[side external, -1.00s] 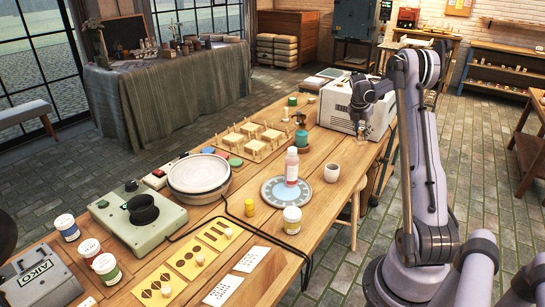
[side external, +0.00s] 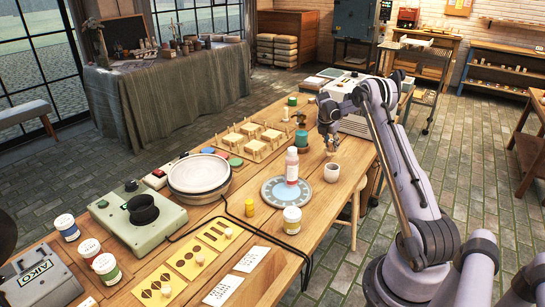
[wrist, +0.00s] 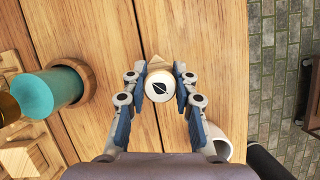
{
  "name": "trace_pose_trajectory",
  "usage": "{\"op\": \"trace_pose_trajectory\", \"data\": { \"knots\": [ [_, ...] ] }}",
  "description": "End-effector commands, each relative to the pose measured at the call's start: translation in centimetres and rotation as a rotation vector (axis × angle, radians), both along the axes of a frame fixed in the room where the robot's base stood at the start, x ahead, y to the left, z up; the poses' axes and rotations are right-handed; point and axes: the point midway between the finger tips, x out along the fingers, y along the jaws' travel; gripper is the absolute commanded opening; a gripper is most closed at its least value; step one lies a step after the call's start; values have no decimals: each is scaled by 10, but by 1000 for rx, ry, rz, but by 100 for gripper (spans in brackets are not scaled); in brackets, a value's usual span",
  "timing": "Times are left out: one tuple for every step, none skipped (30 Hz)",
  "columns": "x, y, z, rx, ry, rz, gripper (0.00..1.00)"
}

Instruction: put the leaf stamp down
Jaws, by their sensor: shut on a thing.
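My gripper (wrist: 160,88) is shut on the leaf stamp (wrist: 160,87), a pale round piece with a black leaf mark on its face, seen between the two fingers in the wrist view. In the side view my gripper (side external: 331,146) is above the wooden table, behind the white cup and to the right of the teal jar. The stamp is too small there to make out well. How far it is above the table I cannot tell.
A teal jar (side external: 301,140) stands left of my gripper, and a white cup (side external: 332,172) stands in front of it. A bottle (side external: 291,166) stands on a round blue-grey plate (side external: 270,194). Yellow pattern sheets (side external: 186,263) lie at the front.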

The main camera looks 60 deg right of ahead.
Motion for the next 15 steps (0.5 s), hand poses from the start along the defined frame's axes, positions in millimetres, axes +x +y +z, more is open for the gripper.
{"op": "trace_pose_trajectory", "data": {
  "knots": [
    [0,0,-8,0,0,0,0],
    [0,0,-12,0,0,0,0],
    [0,0,-18,0,0,0,0],
    [0,0,-22,0,0,0,0],
    [0,0,-24,0,0,1,0],
    [0,0,-26,0,0,1,0],
    [0,0,-27,0,0,1,0],
    [0,0,-28,0,0,1,0],
    [0,0,-27,0,0,1,0],
    [0,0,-27,0,0,1,0],
    [0,0,-27,0,0,1,0],
    [0,0,-27,0,0,1,0],
    [0,0,-27,0,0,1,0],
    [0,0,-28,0,0,1,0],
    [0,0,-29,0,0,1,0]
  ]
}}
